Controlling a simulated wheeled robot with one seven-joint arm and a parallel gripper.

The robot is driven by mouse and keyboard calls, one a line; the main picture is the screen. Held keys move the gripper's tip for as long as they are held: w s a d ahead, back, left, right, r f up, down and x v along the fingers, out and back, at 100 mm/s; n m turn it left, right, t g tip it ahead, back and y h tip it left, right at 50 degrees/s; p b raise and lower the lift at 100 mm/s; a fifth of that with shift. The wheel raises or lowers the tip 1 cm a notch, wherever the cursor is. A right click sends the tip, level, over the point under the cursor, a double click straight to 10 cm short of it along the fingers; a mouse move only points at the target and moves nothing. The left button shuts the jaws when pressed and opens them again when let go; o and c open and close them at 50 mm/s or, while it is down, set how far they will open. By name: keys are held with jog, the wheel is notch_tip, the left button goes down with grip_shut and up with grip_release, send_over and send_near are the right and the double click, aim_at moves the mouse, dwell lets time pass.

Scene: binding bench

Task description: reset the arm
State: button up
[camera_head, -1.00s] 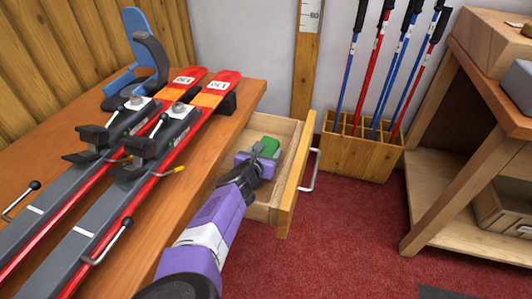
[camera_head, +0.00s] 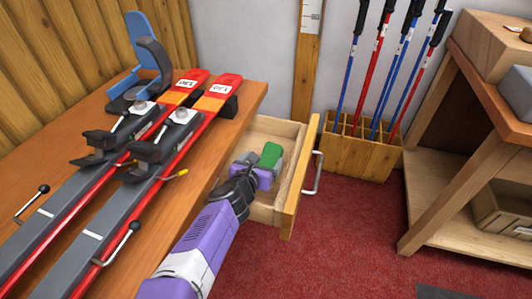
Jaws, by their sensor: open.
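My gripper (camera_head: 250,170) is at the end of my purple and white arm, over the open wooden drawer (camera_head: 288,190). Its fingers are open. A green object (camera_head: 270,154) is in the drawer just beyond the fingers. Whether the fingers touch it I cannot tell. The near part of the drawer is hidden by my arm.
A wooden pole box (camera_head: 360,155) and a shelf bench (camera_head: 440,240) are at right. Red carpet between is clear.

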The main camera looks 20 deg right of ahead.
jog(key=shift+v, duration=1.1)
jog(key=shift+r, duration=0.1)
